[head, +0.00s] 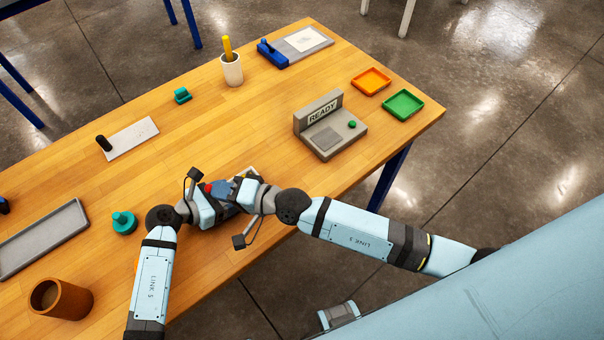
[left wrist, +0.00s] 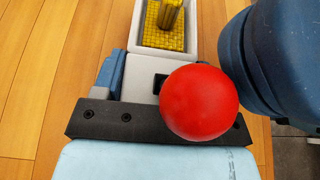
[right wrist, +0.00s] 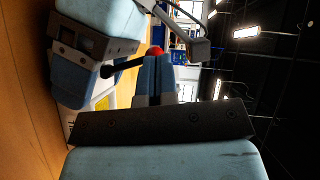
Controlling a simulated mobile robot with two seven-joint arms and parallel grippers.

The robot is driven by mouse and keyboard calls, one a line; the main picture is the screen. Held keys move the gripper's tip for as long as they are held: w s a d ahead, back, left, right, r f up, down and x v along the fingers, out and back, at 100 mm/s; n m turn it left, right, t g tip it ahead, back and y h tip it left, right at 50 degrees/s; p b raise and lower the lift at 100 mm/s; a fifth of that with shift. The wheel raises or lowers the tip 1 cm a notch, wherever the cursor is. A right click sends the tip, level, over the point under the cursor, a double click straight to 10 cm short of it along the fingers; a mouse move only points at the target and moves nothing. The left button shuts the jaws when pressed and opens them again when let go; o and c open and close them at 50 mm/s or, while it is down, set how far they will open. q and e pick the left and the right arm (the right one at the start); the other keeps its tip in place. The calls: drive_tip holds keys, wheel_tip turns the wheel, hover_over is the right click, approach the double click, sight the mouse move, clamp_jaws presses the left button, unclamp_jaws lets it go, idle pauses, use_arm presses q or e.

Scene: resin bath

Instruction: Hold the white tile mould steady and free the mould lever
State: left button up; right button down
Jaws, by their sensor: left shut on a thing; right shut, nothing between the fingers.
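The white mould (left wrist: 136,32) shows in the left wrist view with a yellow gridded tile (left wrist: 165,32) inside. The lever's round red knob (left wrist: 200,102) is close to that camera and hides part of my left gripper (left wrist: 142,78), which is shut on the mould's grey-white end. In the right wrist view the lever's dark rod (right wrist: 125,63) reaches the red knob (right wrist: 155,51). My right gripper (right wrist: 158,60) is shut and empty, its tips right by the knob; I cannot tell whether they touch. In the head view the arms mostly hide the mould, and the knob (head: 208,188) shows between them.
The READY station (head: 322,138) stands beyond my right arm, with orange (head: 371,82) and green (head: 402,105) trays behind it. A grey tray (head: 40,240), brown cup (head: 62,298) and teal knob piece (head: 124,222) lie left. The table's middle is clear; its front edge is close.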

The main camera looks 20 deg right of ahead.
drive_tip(key=r+v, duration=0.2)
drive_tip(key=v, duration=0.9)
drive_tip(key=s+a+r+v, duration=0.1)
drive_tip(key=r+v, duration=0.1)
drive_tip(key=v, duration=1)
drive_tip(key=shift+a, duration=0.1)
drive_tip(key=w+a+f+n+g+y, duration=0.1)
drive_tip(key=w+a+f+g+y, duration=0.15)
drive_tip(key=a, duration=0.25)
drive_tip(key=w+a+f+n+g+y, duration=0.1)
drive_tip(key=w+a+g+y, duration=0.1)
drive_tip(key=w+a, duration=0.3)
drive_tip(key=w+d+f+n+g+h, duration=0.1)
drive_tip(key=w+d+f+n+g, duration=0.3)
drive_tip(key=w+d, duration=0.45)
drive_tip(key=shift+m+g+h, duration=0.25)
drive_tip(key=shift+m+g, duration=0.05)
drive_tip(key=shift+g, duration=0.45)
drive_tip(key=a, duration=0.8)
drive_tip(key=w+a, duration=0.1)
drive_tip(key=a, duration=0.4)
drive_tip(key=shift+w, duration=0.1)
drive_tip(key=shift+a+r, duration=0.1)
drive_tip(key=shift+a, duration=0.6)
